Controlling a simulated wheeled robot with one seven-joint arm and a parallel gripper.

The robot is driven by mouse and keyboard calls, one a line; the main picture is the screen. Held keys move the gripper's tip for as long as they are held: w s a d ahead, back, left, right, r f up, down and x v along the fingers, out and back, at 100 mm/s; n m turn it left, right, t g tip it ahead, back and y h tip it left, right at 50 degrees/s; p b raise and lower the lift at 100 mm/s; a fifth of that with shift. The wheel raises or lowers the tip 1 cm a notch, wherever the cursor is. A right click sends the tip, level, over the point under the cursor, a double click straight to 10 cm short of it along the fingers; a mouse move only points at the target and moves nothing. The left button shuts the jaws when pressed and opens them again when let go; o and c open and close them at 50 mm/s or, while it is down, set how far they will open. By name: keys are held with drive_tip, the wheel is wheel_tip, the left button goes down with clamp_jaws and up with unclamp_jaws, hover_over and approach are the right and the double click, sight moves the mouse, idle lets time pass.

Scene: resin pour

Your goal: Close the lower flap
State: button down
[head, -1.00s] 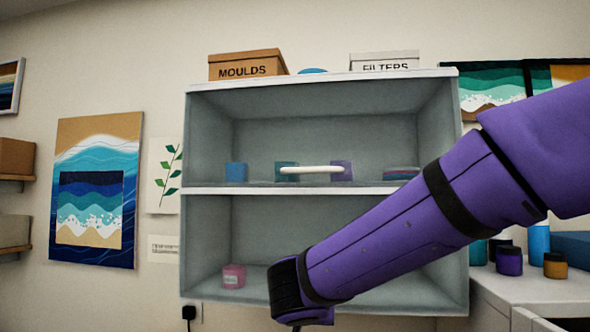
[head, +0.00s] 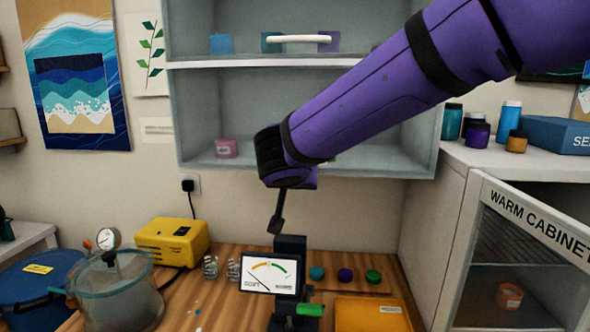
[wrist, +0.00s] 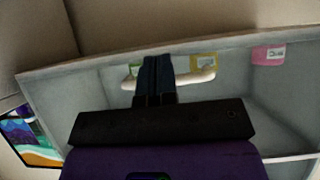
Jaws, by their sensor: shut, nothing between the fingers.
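The wall cabinet (head: 305,174) has an upper and a lower compartment. In the head view a white bar handle (head: 298,39) crosses the upper compartment; my arm covers the middle and right of the lower one. The wrist view, seemingly upside down, shows the lower compartment with a white handle (wrist: 200,78) across it, near the cabinet's bottom edge. This looks like the handle of a clear lower flap, lying down over the opening. My gripper (wrist: 155,62) is shut and empty, its fingers in front of that handle. Whether they touch it, or the flap is fully shut, I cannot tell.
A pink jar (head: 227,148) stands in the lower compartment. Below are a wooden bench (head: 215,262), a dial gauge (head: 269,274), a yellow box (head: 172,242) and a glass pot (head: 118,295). A warm cabinet (head: 463,235) stands at right.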

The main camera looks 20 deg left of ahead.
drive_tip(key=s+d+f, duration=0.1)
drive_tip(key=s+f, duration=0.1)
drive_tip(key=s, duration=0.8)
drive_tip(key=shift+s+d, duration=0.4)
